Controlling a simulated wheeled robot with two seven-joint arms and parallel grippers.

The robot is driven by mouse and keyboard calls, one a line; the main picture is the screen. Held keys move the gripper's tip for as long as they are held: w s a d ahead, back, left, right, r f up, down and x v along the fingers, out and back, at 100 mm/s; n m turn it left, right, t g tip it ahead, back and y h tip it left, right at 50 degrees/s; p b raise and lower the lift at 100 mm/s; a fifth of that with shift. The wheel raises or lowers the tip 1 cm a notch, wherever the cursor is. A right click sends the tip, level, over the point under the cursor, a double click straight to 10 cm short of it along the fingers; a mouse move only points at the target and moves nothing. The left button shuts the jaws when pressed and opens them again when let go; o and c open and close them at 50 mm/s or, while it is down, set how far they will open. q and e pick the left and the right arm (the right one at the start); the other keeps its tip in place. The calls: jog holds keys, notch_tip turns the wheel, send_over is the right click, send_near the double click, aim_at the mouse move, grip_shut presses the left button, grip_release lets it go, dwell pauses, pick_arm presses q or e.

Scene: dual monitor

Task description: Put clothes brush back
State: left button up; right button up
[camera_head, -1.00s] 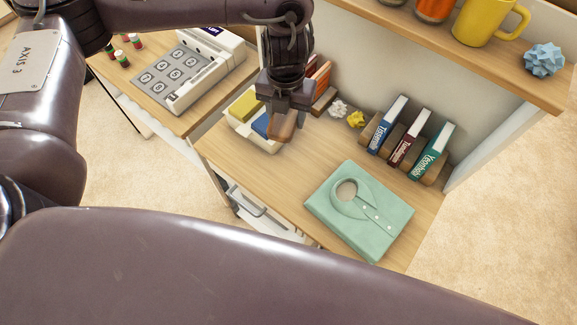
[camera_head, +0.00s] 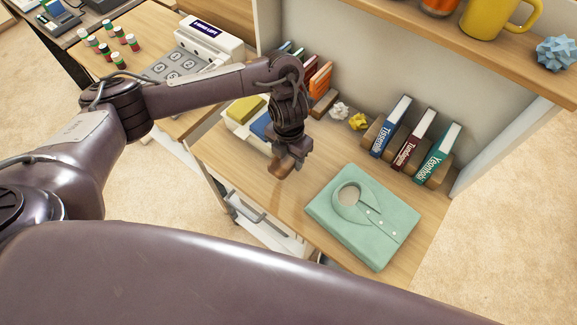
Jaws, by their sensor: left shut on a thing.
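My left gripper (camera_head: 287,156) is shut on a brown wooden piece, which I take to be the clothes brush (camera_head: 281,166). It holds the brush over the desk (camera_head: 225,160), just right of a white tray (camera_head: 239,126). Much of the brush is hidden by the fingers, and I cannot tell whether it touches the desk. A folded mint-green shirt (camera_head: 362,217) lies flat on the desk to the right of the brush. My right gripper is not in the picture.
The tray holds a yellow block (camera_head: 246,108) and a blue block (camera_head: 262,126). Several books (camera_head: 393,127) stand in a rack at the back. Crumpled paper balls (camera_head: 358,122) lie near them. A shelf (camera_head: 470,45) with a yellow mug (camera_head: 497,20) overhangs the back.

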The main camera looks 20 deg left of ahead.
aim_at(289, 164)
pick_arm(q)
jog(key=shift+f+b, duration=0.9)
jog(key=shift+f, duration=1.35)
jog(key=shift+f, duration=0.15)
jog(key=o, duration=0.9)
jog(key=shift+r, duration=0.25)
notch_tip(289, 164, up, 11)
jog(key=p, duration=0.3)
jog(key=shift+f+p, duration=0.2)
jog(key=shift+p, duration=0.2)
jog(key=shift+r, duration=0.65)
